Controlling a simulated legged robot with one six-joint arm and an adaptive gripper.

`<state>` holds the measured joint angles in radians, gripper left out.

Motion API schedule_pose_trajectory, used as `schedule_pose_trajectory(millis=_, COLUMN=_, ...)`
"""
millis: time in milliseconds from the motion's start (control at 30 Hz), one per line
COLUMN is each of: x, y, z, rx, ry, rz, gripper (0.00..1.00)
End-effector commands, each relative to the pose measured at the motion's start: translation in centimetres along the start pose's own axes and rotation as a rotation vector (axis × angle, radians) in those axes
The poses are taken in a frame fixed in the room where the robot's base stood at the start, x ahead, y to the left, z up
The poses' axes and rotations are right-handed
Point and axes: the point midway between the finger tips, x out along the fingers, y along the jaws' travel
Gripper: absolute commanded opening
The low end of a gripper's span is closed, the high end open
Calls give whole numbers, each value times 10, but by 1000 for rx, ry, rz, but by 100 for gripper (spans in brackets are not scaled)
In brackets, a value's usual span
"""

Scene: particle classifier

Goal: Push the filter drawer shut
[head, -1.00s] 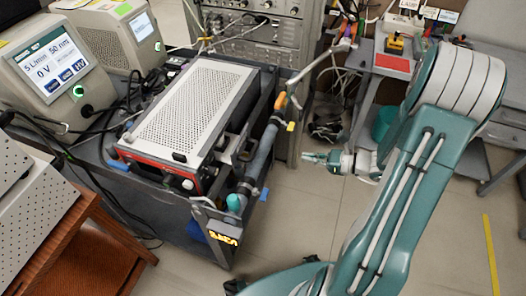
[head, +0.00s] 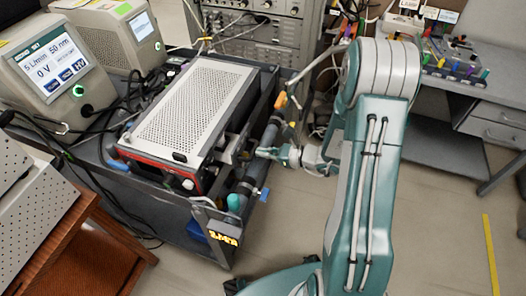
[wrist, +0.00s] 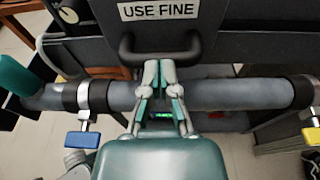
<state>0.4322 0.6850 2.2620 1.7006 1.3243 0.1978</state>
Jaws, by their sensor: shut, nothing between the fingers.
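The filter drawer (wrist: 222,22) shows in the wrist view as a dark panel with a white "USE FINE" label (wrist: 159,10) and a black U-shaped handle (wrist: 126,47). In the head view, a dark part at the right side of the perforated box, likely the drawer (head: 229,151), juts out toward my gripper. My gripper (wrist: 160,68) is shut and empty, its fingertips at the middle of the handle; whether they touch it is unclear. In the head view my gripper (head: 262,152) points left, at the cart's right side.
A grey pipe (wrist: 222,95) runs across behind my fingers, with a blue valve handle (wrist: 83,139) and a yellow one (wrist: 285,144). The box (head: 190,105) sits on a dark cart. A bench (head: 465,90) stands at the right. Floor right of my arm is clear.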

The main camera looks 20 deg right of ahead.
Motion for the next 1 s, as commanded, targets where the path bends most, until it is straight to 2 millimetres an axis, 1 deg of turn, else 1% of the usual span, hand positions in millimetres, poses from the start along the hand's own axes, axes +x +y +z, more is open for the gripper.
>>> schedule_pose_trajectory(millis=267, x=2, y=0, z=0, rx=-1, ry=0, rz=1, gripper=0)
schedule_pose_trajectory(millis=367, x=14, y=0, z=3, rx=-2, ry=1, rz=3, gripper=0)
schedule_pose_trajectory(millis=500, x=37, y=0, z=8, rx=-3, ry=0, rz=4, gripper=0)
schedule_pose_trajectory(millis=633, x=52, y=0, z=11, rx=-1, ry=0, rz=3, gripper=0)
schedule_pose_trajectory(millis=733, x=57, y=-1, z=12, rx=0, ry=0, rz=0, gripper=0)
schedule_pose_trajectory(millis=1000, x=60, y=-1, z=14, rx=-4, ry=0, rz=-1, gripper=0)
